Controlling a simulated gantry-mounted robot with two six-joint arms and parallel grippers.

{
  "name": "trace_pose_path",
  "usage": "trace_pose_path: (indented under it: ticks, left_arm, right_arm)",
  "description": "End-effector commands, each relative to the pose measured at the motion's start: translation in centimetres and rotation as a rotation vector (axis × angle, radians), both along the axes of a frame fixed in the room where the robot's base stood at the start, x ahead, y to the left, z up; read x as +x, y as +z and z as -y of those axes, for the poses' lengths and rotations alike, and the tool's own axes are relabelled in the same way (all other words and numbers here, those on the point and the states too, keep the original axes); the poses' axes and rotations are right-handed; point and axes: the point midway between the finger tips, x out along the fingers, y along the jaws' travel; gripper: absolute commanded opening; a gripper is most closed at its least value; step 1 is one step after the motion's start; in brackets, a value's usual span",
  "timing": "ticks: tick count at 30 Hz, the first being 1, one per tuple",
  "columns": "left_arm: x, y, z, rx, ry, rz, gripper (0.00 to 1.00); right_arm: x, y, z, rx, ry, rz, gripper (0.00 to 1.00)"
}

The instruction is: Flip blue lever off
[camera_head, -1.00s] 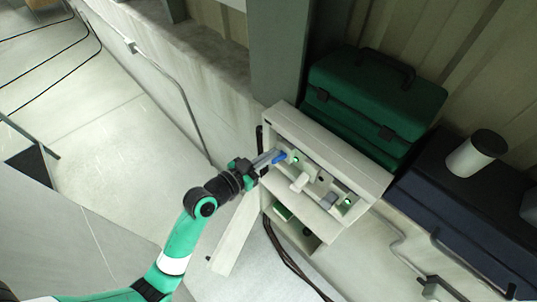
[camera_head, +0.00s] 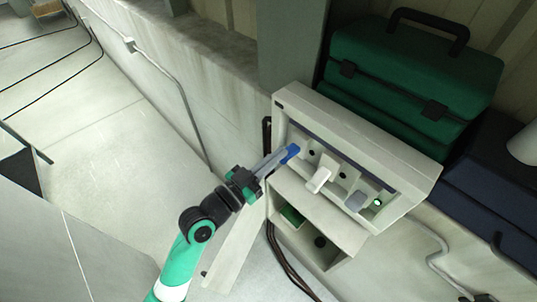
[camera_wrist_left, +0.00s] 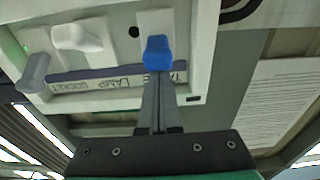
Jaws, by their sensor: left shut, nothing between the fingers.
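The blue lever (camera_head: 291,152) is the leftmost lever in the open pale switch box (camera_head: 410,166) in the head view. It points up and to the right there, and the round lamp beside it is dark. My left gripper (camera_head: 278,159) is shut and empty, its fingertips at the lever's lower left end. In the left wrist view, the blue lever (camera_wrist_left: 157,50) stands just beyond the closed fingers (camera_wrist_left: 158,98), which appear to touch its near end. Whether there is a small gap I cannot tell. My right gripper is out of view.
A white lever (camera_head: 319,178) and a grey lever (camera_head: 356,201) sit to the right, with a lit green lamp (camera_head: 377,202) by the grey one. The box door (camera_head: 235,245) hangs open below left. A green toolbox (camera_head: 410,75) stands behind the box.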

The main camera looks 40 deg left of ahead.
Motion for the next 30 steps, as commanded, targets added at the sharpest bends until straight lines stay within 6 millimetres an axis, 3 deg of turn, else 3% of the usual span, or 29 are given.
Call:
trace_pose_path:
  ticks: [1,5,13,17,22,24,30]
  left_arm:
    - [0.0,-0.9,0.1,0.001,-0.002,-0.001,0.00]
    - [-0.1,-1.5,0.1,0.000,-0.002,-0.002,0.00]
    - [-0.2,-1.0,0.1,0.000,-0.002,-0.002,0.00]
    - [-0.4,0.2,0.2,0.000,-0.005,-0.002,0.00]
    - [-1.3,3.6,0.6,0.000,-0.017,-0.002,0.00]
    - [-2.6,-0.1,0.4,-0.001,-0.015,-0.008,0.00]
    - [-5.6,-3.6,-0.1,-0.001,-0.013,-0.005,0.00]
  right_arm:
    - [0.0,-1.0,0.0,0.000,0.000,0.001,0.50]
    - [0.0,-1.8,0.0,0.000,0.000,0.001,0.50]
    - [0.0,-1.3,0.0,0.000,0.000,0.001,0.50]
    - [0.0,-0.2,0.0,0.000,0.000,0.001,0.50]
    - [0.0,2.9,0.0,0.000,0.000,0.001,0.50]
    - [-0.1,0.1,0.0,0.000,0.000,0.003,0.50]
    - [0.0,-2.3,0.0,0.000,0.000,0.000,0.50]
